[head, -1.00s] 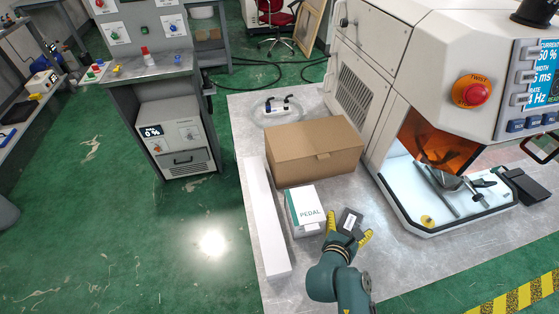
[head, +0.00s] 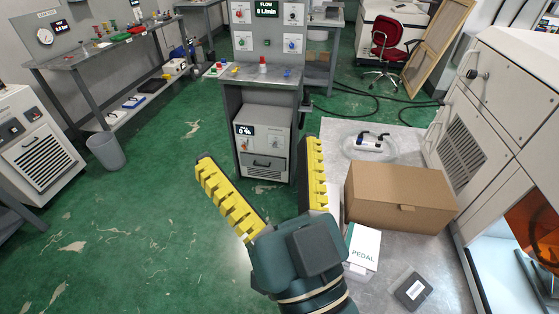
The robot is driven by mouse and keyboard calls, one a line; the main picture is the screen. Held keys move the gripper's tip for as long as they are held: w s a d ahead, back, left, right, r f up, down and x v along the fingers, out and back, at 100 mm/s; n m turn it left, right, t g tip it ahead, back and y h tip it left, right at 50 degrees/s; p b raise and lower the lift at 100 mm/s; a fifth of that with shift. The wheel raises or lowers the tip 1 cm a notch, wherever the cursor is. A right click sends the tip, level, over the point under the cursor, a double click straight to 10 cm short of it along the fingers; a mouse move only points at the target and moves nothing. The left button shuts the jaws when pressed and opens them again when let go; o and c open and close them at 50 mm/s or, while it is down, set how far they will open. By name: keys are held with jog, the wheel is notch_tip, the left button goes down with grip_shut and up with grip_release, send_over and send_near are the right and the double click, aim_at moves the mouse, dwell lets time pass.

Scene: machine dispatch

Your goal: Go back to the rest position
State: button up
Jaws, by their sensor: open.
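My gripper (head: 258,187) is dark green with two yellow-padded fingers spread wide apart. It is open, with nothing between the fingers, and is raised close to the head camera. It stands in front of the grey control bench and left of the pedal box (head: 362,247), a white and green box marked PEDAL. A small dark box with a white label (head: 413,291) lies on the grey floor plate at the lower right, apart from the gripper. My gripper and wrist hide part of the floor plate.
A closed cardboard box (head: 400,195) sits on the plate (head: 455,265) beside the white machine (head: 510,120) at right. The control bench (head: 262,78) stands ahead. A bin (head: 106,151), a red chair (head: 388,48) and cables lie around.

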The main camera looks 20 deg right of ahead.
notch_tip(320, 180, up, 36)
jog(key=s+d+h+p, duration=0.1)
jog(key=s+h+p, duration=0.1)
jog(key=p, duration=3.4)
jog(key=shift+s+r+g+h, duration=0.2)
jog(key=shift+g+h, duration=0.1)
jog(key=shift+h, duration=0.1)
jog(key=shift+d, duration=0.1)
